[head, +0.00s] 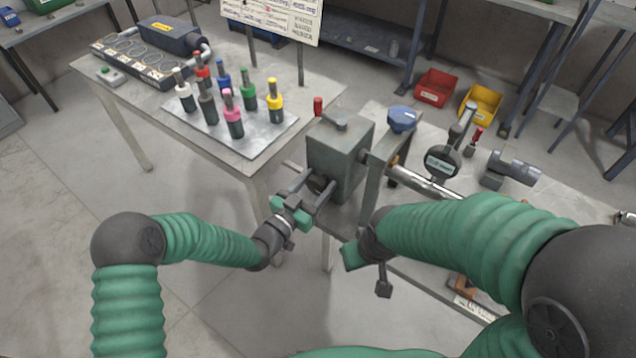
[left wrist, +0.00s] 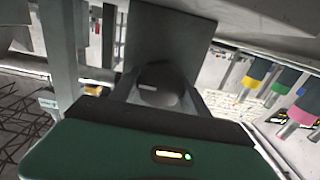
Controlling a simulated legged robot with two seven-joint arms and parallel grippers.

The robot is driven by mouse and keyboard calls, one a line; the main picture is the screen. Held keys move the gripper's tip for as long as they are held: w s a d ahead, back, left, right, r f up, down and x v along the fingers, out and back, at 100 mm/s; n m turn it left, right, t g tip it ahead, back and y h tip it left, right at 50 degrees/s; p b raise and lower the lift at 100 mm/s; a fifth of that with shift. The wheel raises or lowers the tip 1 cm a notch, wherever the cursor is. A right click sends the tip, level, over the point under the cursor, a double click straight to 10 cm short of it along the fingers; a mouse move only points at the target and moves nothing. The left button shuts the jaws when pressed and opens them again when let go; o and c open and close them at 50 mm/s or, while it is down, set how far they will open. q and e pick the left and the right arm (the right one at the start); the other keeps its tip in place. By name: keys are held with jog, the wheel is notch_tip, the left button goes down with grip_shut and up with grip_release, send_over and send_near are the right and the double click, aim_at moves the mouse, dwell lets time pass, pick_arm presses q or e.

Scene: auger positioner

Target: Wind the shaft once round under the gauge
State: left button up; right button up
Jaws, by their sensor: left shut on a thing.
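The grey box-shaped housing (head: 338,158) stands at the bench's near left corner. A dark round knob (head: 319,183) sits on its near face. My left gripper (head: 311,187) is shut on this knob, one finger on each side; the left wrist view shows the knob (left wrist: 160,88) close up between the fingers. A bright metal shaft (head: 420,182) runs right from behind the housing's bracket, partly hidden by my right arm. The round dial gauge (head: 442,162) with a dark face stands over the shaft. My right gripper (head: 367,272) hangs in front of the bench; its fingers are not clear.
A red-topped lever (head: 318,107) and a blue knob (head: 402,118) stand on and beside the housing. A grey motor-like part (head: 512,168) lies on the bench at right. The left table holds a tray (head: 272,140) of coloured-top tools. Floor at front left is clear.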

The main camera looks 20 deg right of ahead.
pick_arm(q)
jog(key=shift+f, duration=0.15)
jog(key=shift+m, duration=0.3)
jog(key=m+b, duration=0.2)
jog(key=shift+s+f+m+b, duration=0.15)
jog(key=shift+f+m+b, duration=0.05)
jog(key=shift+m+b, duration=0.1)
jog(key=m+b, duration=0.3)
jog(key=shift+s+f+m, duration=0.1)
jog(key=shift+m, duration=0.2)
jog(key=m+b, duration=0.3)
jog(key=m, duration=0.1)
jog(key=shift+s+f, duration=0.1)
jog(key=shift+d+m+b, duration=0.1)
jog(key=shift+m+b, duration=0.6)
jog(key=shift+b, duration=0.15)
